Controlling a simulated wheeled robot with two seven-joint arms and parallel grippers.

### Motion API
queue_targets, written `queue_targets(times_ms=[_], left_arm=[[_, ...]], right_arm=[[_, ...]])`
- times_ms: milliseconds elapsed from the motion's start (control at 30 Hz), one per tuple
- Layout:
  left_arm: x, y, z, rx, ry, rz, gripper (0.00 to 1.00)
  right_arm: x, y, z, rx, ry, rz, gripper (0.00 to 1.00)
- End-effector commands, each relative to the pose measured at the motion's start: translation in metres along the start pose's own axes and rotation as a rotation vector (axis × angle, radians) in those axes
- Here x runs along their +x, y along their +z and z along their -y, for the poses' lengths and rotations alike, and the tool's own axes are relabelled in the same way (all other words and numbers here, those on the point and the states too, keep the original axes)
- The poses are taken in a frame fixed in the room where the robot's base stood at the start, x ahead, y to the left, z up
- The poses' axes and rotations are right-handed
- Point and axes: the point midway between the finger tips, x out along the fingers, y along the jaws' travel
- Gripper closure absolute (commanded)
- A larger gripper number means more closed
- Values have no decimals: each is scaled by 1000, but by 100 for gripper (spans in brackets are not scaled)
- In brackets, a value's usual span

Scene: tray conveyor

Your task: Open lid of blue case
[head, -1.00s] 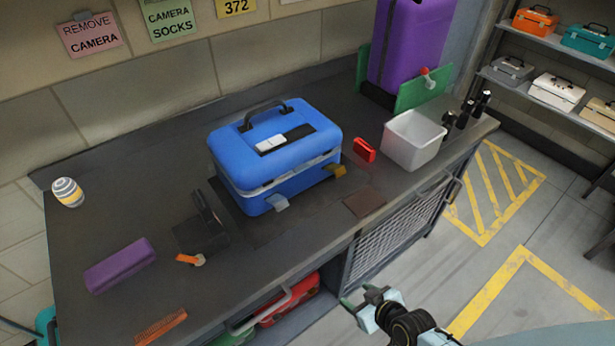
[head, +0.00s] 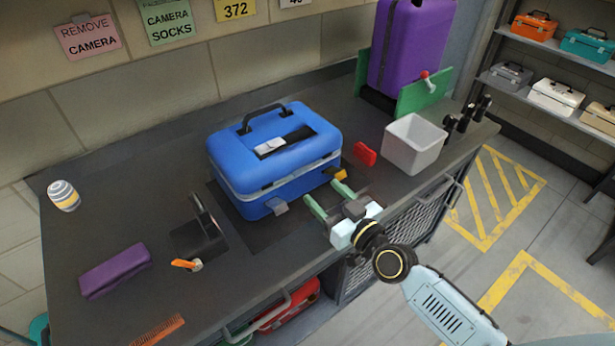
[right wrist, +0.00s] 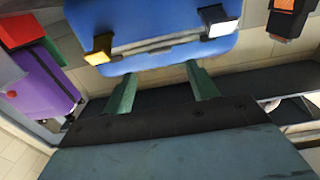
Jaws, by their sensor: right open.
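The blue case (head: 272,150) stands on the dark workbench with its lid down and a black handle on top. Its front has a silver latch (head: 276,206) on the left and a yellow latch (head: 341,174) on the right, both hanging out from the front. In the right wrist view, the blue case (right wrist: 150,25) shows with the yellow latch (right wrist: 98,48) and the silver latch (right wrist: 217,20). My right gripper (head: 327,201) is open and empty, its green fingers pointing at the case's lower front near the yellow latch. Contact cannot be told. My left gripper is out of view.
A red block (head: 365,153) and a white bin (head: 414,146) are right of the case. A black holder (head: 200,235), purple box (head: 115,270) and striped can (head: 64,195) are to the left. A purple suitcase (head: 410,45) stands behind. The bench's left middle is clear.

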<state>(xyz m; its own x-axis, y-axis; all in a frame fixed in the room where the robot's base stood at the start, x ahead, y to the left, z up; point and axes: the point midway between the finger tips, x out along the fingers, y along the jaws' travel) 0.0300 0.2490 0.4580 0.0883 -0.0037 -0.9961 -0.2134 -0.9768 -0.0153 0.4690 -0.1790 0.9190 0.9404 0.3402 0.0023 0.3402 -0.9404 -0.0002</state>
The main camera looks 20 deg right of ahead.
Motion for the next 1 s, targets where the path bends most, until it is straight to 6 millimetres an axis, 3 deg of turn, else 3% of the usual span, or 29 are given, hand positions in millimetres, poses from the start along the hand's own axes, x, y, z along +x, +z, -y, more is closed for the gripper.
queue_targets(times_ms=[100, 333, 767, 1000], left_arm=[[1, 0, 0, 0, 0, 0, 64], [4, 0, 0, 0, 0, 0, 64], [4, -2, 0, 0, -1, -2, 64], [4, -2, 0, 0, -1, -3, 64]], right_arm=[[26, -1, 0, 2, 0, -2, 42], [61, 1, 0, 0, 0, 1, 42], [72, 1, 0, 0, -1, 2, 42], [72, 1, 0, 0, -1, 2, 69]])
